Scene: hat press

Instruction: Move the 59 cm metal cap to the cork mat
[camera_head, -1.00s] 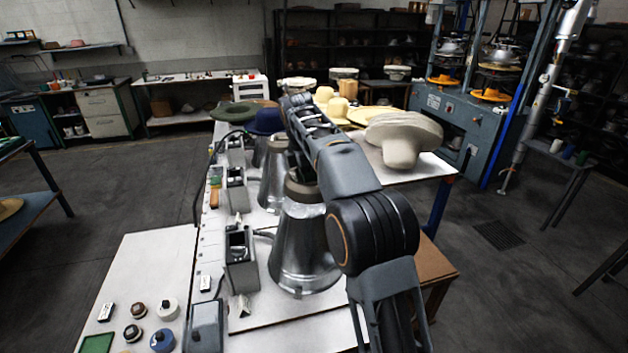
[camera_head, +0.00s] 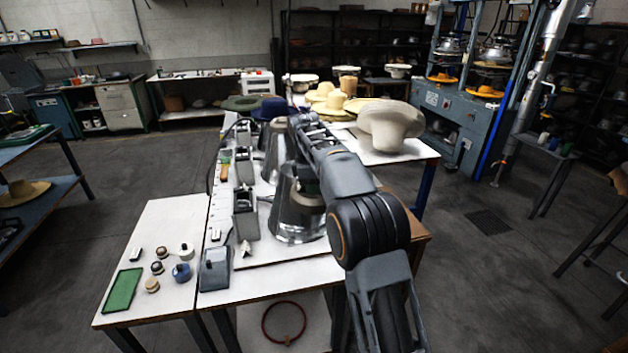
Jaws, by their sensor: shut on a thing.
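My gripper (camera_head: 306,184) hangs at the end of my forearm, mostly hidden by it, in front of the nearest metal cone. It is shut on a dull brownish-grey cap (camera_head: 309,200), which I take to be the metal cap; its size mark cannot be read. The cap overlaps the cone in the picture, and I cannot tell whether they touch. A tan-brown surface (camera_head: 419,241), partly behind my arm at the right of the bench, may be the cork mat; I cannot be sure.
The nearest metal cone (camera_head: 287,228) stands on the white bench, with grey control boxes (camera_head: 245,217) to its left. A side table (camera_head: 172,215) holds small knobs and a green mat (camera_head: 123,290). A pale hat form (camera_head: 391,124) stands behind.

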